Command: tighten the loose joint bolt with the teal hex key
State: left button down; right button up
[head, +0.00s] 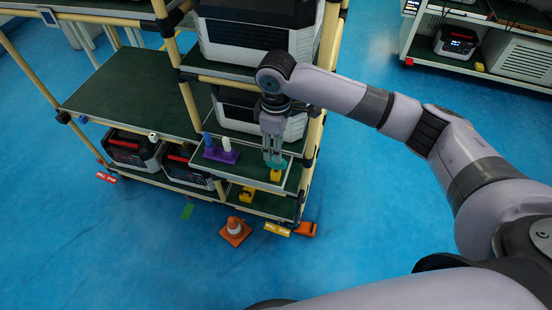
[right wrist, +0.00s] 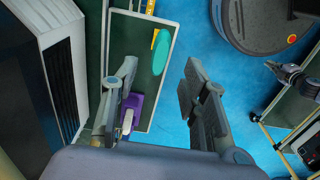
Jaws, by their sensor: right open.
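A teal oval piece (head: 275,161), which looks like the hex key's handle, is by a yellow block (head: 276,175) on the small dark green shelf (head: 250,172). In the right wrist view the teal piece (right wrist: 160,52) lies beyond my fingertips, beside a yellow part (right wrist: 154,38). My right gripper (head: 272,150) points down over the shelf, its fingers partly in front of the teal piece. In the right wrist view the gripper (right wrist: 160,75) is open, with nothing between its fingers. The key's metal shaft and the loose bolt cannot be made out. My left gripper is out of view.
A purple holder (head: 220,155) with blue and white cylinders stands left on the same shelf. Large grey units (head: 236,110) fill the rack behind. A wider green shelf (head: 130,90) at left is bare.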

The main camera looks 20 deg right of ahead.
aim_at(276, 168)
notch_tip(276, 168, down, 7)
jog(key=shift+f, duration=0.15)
dwell(0.4)
grip_shut()
dwell(0.7)
dwell(0.4)
